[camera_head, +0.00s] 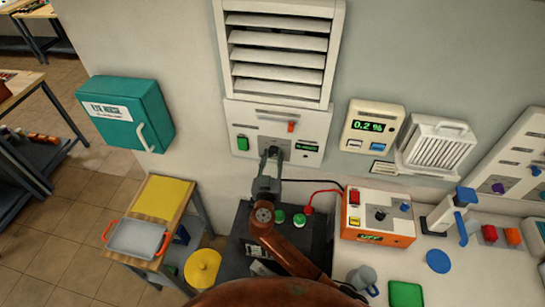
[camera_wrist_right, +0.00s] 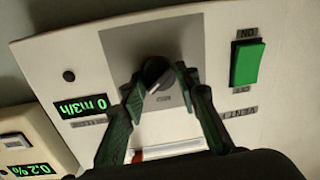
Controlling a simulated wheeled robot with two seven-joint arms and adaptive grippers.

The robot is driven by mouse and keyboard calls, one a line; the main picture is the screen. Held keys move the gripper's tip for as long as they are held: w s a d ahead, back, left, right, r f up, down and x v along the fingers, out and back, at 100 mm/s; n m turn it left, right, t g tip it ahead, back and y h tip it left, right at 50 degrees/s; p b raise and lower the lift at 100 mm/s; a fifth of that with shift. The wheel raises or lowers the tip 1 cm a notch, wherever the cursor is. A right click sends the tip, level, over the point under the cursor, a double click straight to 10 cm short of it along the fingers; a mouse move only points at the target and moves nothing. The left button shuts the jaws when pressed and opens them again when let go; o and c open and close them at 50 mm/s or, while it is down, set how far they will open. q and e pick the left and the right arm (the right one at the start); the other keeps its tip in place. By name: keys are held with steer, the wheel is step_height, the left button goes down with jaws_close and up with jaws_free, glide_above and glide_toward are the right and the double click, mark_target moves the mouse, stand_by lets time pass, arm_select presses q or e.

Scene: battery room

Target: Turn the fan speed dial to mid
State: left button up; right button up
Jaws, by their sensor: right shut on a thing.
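The fan speed dial (camera_wrist_right: 155,70) is a dark round knob on a grey plate of the white vent panel (camera_head: 242,113). My right gripper (camera_head: 273,156) reaches up to the panel from below. In the right wrist view its two green fingers (camera_wrist_right: 160,80) stand on either side of the dial, shut on it. The dial's pointer and scale marks are mostly hidden by the fingers. The panel's display (camera_wrist_right: 88,109) reads 0 m3/h, seen upside down. A green rocker switch (camera_wrist_right: 248,63) sits beside the dial. My left gripper is not in view.
A louvred vent (camera_head: 277,50) is above the panel. A 0.2 % meter (camera_head: 371,128) hangs to the right and a teal box (camera_head: 127,112) to the left. Below stand a dark battery with green caps and an orange-white charger (camera_head: 378,215). A red slider (camera_head: 291,126) is on the panel.

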steer(key=c, duration=0.3)
steer(key=n+b, duration=0.1)
steer(key=n, duration=0.4)
steer(key=shift+n, duration=0.3)
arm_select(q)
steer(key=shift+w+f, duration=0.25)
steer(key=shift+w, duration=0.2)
arm_select(e)
steer(key=shift+a+n+g+h, duration=0.1)
steer(key=shift+n+g+h, duration=0.2)
steer(key=shift+n, duration=1.6)
steer(key=o, duration=1.1)
